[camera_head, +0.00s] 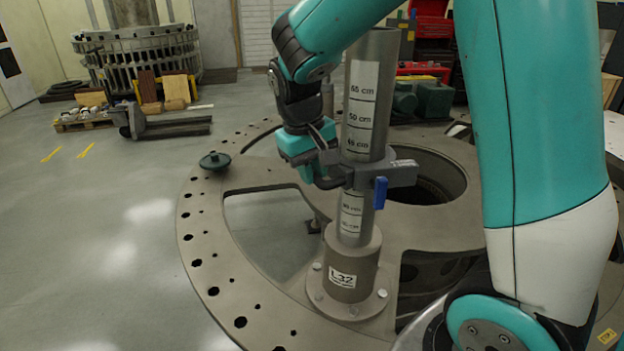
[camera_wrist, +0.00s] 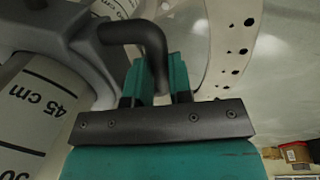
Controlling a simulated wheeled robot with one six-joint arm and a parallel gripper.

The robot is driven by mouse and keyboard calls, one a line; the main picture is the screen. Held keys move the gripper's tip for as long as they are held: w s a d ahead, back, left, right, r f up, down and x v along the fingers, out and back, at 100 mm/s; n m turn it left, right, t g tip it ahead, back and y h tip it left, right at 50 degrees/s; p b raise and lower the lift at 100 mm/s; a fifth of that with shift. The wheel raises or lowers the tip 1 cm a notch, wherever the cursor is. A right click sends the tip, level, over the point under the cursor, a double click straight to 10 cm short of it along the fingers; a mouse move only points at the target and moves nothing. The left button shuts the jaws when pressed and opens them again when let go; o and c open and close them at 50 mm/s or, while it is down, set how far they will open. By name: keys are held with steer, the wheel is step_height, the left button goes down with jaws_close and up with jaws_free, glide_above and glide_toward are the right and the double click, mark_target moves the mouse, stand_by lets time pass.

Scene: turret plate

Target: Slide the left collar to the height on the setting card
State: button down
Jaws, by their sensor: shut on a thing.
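The grey collar (camera_head: 402,174) sits around an upright metal post (camera_head: 372,50), with a blue lever (camera_head: 380,193) on its right front. The base of the post bears a label (camera_head: 342,278) reading L32. My gripper (camera_head: 325,172) is left of the post, shut on the collar's dark handle (camera_head: 333,180). In the wrist view the gripper (camera_wrist: 160,85) fingers close around the bent handle (camera_wrist: 150,38), beside the 45 cm mark. No setting card is recognisable.
The post stands on a large round turret plate (camera_head: 250,190) with holes and wide openings. A pallet jack (camera_head: 150,122) stands behind on the left. The floor at left is clear.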

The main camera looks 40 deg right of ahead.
step_height(320, 180, up, 7)
steer(key=p, duration=0.3)
steer(key=shift+w+r, duration=0.1)
steer(key=c, duration=1)
jaws_free()
steer(key=shift+c, duration=0.2)
steer(key=a+r+p, duration=0.2)
steer(key=a+r, duration=0.1)
steer(key=r, duration=1.4)
